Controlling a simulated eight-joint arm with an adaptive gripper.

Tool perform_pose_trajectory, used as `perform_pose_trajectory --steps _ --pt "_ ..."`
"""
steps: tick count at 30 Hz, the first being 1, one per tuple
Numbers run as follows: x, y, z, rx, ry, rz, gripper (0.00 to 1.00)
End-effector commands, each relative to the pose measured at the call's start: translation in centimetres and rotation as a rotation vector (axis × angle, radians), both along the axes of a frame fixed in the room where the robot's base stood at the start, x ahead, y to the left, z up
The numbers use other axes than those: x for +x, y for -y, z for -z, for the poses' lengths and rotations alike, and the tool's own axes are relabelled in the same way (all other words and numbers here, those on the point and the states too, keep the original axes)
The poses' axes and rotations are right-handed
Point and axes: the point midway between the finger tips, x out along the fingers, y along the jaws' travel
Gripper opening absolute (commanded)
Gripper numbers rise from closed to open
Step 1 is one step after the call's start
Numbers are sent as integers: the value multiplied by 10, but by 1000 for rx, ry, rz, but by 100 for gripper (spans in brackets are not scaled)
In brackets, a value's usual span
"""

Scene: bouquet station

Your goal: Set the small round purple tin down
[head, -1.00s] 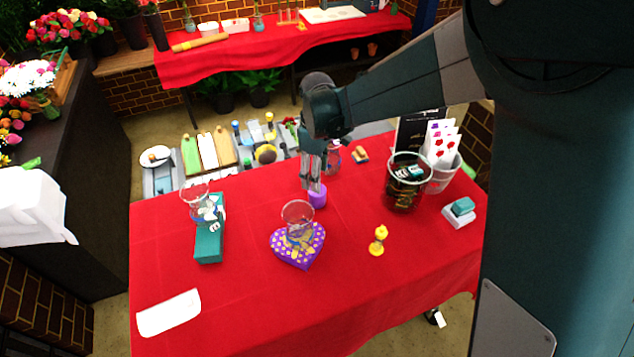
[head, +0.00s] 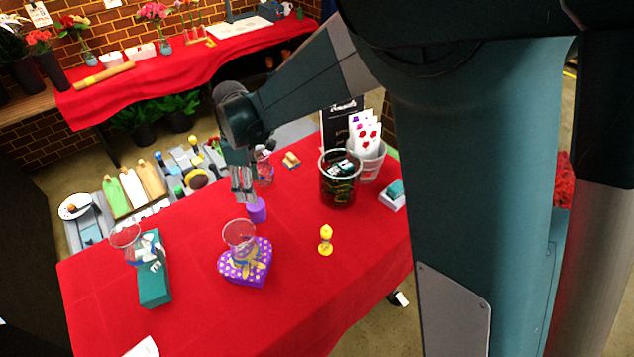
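The small round purple tin (head: 257,211) is near the back middle of the red-covered table (head: 205,235). It looks upright. My gripper (head: 246,197) points down at the tin, with its fingertips at the tin's upper left edge. The gap between the fingers is too small to make out, so I cannot tell whether they grip the tin. I also cannot tell whether the tin's base touches the cloth.
A purple heart-shaped box (head: 258,268) carrying a glass stands in front of the tin. A teal box (head: 155,288) with another glass is at the left. A yellow figure (head: 326,241) and a dark glass container (head: 338,185) stand to the right. Bare cloth lies between them.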

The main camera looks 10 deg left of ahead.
Motion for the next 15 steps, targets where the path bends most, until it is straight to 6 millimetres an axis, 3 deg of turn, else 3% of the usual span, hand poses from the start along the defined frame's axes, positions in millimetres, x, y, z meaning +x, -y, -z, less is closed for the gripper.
perform_pose_trajectory --steps 8,15 --pt "1 3 -2 1 2 6 51" --pt "4 27 -20 16 19 66 51"
